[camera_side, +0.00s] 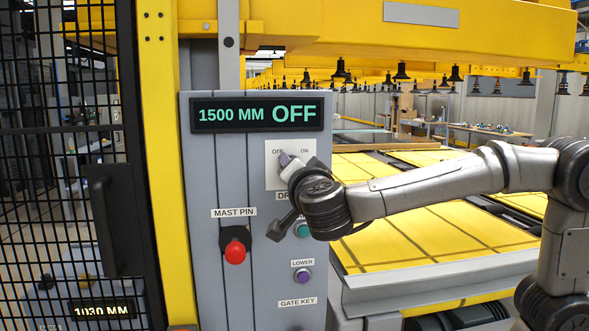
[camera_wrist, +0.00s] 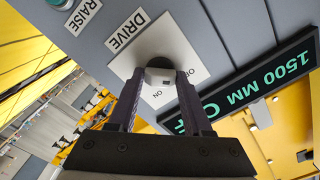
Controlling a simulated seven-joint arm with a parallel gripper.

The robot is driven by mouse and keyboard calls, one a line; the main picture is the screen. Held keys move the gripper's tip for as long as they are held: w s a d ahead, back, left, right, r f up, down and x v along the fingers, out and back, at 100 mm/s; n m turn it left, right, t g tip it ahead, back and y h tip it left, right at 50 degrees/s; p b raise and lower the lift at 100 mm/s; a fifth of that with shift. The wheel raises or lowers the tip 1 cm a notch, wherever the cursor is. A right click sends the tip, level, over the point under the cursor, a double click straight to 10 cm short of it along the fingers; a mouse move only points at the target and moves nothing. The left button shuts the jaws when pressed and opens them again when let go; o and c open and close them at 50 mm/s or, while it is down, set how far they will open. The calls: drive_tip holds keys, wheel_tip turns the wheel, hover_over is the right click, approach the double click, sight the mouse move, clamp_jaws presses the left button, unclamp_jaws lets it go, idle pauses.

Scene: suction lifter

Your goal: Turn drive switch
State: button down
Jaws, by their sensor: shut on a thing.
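The drive switch has a knob (camera_wrist: 160,66) on a white plate (camera_side: 273,181) marked OFF on the left and ON on the right. The plate also shows in the wrist view (camera_wrist: 184,58), with the DRIVE label (camera_wrist: 127,32) beside it. My gripper (camera_wrist: 161,82) has one finger on each side of the knob and is shut on it. In the side view my gripper (camera_side: 290,167) reaches the plate from the lower right and hides much of the knob, so its exact angle is hard to tell. The display (camera_side: 257,115) above reads 1500 MM OFF.
Below the switch are a green button (camera_side: 302,230), partly behind my wrist, and a purple LOWER button (camera_side: 302,277). A red MAST PIN knob (camera_side: 235,252) sticks out at the lower left. A black mesh gate (camera_side: 105,215) stands left, yellow panels (camera_side: 430,225) lie right.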

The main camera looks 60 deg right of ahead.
drive_tip(key=shift+c, duration=1.8)
unclamp_jaws()
drive_tip(key=v, duration=1.4)
drive_tip(key=shift+w+d, duration=0.1)
drive_tip(key=shift+d, duration=0.1)
